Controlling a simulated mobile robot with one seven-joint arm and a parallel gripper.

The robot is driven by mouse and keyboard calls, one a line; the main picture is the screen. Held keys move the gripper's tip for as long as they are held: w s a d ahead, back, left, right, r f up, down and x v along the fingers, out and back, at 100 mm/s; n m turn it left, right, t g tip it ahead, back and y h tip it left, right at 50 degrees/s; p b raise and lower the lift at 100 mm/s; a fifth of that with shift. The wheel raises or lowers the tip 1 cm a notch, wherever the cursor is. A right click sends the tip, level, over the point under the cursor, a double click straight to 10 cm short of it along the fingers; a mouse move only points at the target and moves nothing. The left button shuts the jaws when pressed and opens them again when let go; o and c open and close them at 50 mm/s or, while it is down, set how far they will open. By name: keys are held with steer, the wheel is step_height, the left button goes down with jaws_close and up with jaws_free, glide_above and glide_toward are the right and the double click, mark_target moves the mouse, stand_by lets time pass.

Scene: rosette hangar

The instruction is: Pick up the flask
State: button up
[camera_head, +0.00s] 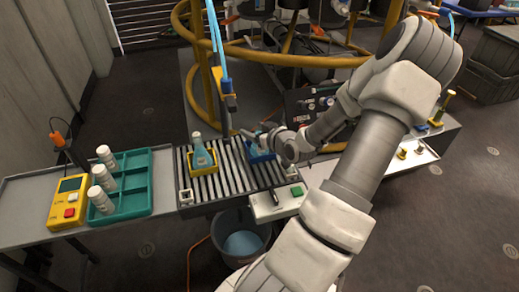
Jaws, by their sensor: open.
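A conical flask (201,155) with bluish contents and a pale label stands upright in a yellow holder (205,171) on the roller conveyor (227,183). A second bluish vessel (258,150), apparently also a flask, sits in a blue holder (262,159) to its right, partly hidden by my arm. My gripper (245,133) is open, at the right of the first flask and by the upper part of the second vessel. Its fingers are small and partly merge with the background, so I cannot tell whether they touch that vessel.
A teal rack (135,198) with white bottles (103,200) and a yellow device (69,203) stand on the left bench. A blue-grey bucket (241,243) is below the conveyor. Yellow pipe rings (290,59) rise behind. A control box (268,205) fronts the conveyor.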

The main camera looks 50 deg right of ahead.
jaws_close()
stand_by(0.3)
stand_by(1.1)
